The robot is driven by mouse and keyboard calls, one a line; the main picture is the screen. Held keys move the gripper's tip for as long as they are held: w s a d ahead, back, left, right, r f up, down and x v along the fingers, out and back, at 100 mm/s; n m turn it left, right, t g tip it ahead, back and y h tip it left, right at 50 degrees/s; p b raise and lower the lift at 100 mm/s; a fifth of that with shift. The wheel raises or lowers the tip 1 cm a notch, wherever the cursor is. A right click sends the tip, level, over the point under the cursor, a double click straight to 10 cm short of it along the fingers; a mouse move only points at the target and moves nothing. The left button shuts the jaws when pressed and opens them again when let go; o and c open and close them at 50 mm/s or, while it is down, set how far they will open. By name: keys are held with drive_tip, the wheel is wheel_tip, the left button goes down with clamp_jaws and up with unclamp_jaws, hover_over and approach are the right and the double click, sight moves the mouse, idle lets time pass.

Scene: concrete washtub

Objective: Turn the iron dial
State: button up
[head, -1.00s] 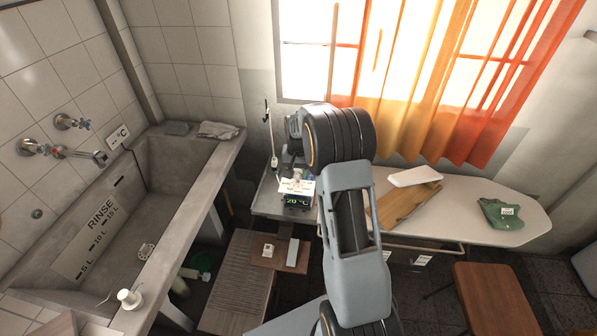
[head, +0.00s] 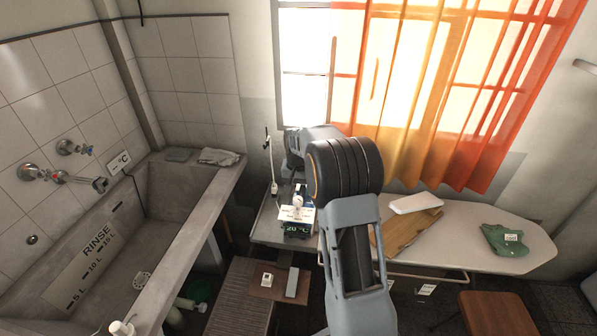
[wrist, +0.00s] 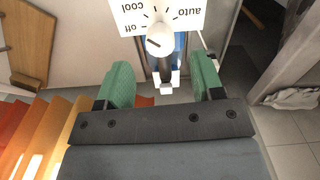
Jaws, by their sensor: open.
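The dial is a pale round knob with a dark pointer line; it shows at the top centre of the wrist view (wrist: 160,40). The pointer slants up-left, roughly toward "off".
A concrete washtub (head: 205,215) stands left, with taps (head: 62,175) above it. An ironing board (head: 460,240) stretches right, carrying a wooden board (head: 405,232), a white block (head: 416,203) and a green cloth (head: 505,240). An orange curtain (head: 440,90) hangs behind.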

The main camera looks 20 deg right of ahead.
sight(298, 199)
wheel_tip(298, 199, up, 9)
idle(0.3)
idle(0.5)
drive_tip(key=s+a+n+t, duration=0.1)
drive_tip(key=s+a+n, duration=0.2)
drive_tip(key=s, duration=0.9)
drive_tip(key=s+a+n+t, duration=0.2)
drive_tip(key=s+a, duration=0.6)
drive_tip(key=s, duration=0.4)
drive_tip(key=shift+s+n+t, duration=0.25)
drive_tip(key=shift+n+t, duration=0.05)
drive_tip(key=shift+n, duration=0.1)
drive_tip(key=shift+f, duration=0.1)
